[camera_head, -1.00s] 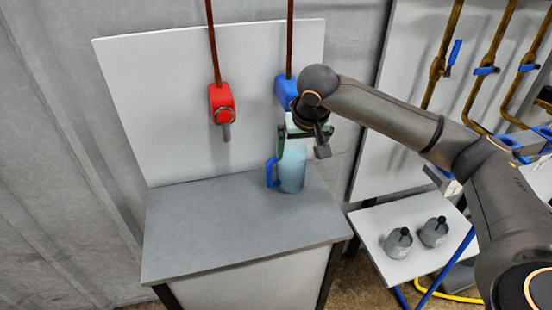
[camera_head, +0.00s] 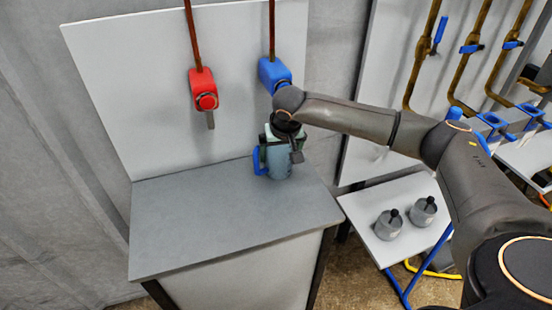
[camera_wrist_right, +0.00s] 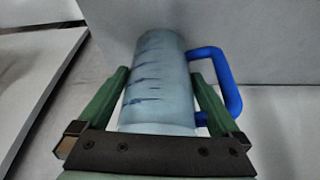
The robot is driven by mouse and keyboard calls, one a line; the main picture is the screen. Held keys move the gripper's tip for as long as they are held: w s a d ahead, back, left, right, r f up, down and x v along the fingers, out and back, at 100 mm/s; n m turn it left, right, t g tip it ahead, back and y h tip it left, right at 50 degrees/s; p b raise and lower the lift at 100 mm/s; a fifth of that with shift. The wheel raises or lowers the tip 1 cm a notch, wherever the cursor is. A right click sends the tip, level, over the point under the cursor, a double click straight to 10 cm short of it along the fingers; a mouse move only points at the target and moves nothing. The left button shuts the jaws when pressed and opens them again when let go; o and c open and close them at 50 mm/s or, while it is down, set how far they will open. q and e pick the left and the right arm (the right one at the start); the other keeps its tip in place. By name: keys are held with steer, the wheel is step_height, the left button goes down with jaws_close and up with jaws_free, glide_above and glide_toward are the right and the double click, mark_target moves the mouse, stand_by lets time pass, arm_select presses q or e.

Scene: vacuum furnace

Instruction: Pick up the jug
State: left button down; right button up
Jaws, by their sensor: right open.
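The jug (camera_head: 278,164) is translucent light blue with a blue handle (camera_head: 257,160) on its left. It stands upright on the grey worktop (camera_head: 220,215) under the blue tap. My right gripper (camera_head: 277,147) is over the jug from above, its fingers on either side of the jug's body. In the right wrist view the jug (camera_wrist_right: 158,85) lies between the two green fingers of the gripper (camera_wrist_right: 160,85), with the handle (camera_wrist_right: 228,85) beyond the right finger. The right gripper is open. Whether the fingers touch the jug is unclear. My left gripper is out of view.
A red tap (camera_head: 203,92) and a blue tap (camera_head: 273,74) hang from pipes on the back panel. A side table (camera_head: 400,245) at the right holds two grey bottles (camera_head: 389,224). The worktop left of the jug is clear.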

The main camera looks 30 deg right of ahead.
steer(key=shift+w+d+f, duration=0.1)
steer(key=shift+w+f, duration=0.15)
steer(key=shift+f, duration=0.35)
jaws_close()
steer(key=shift+r, duration=0.15)
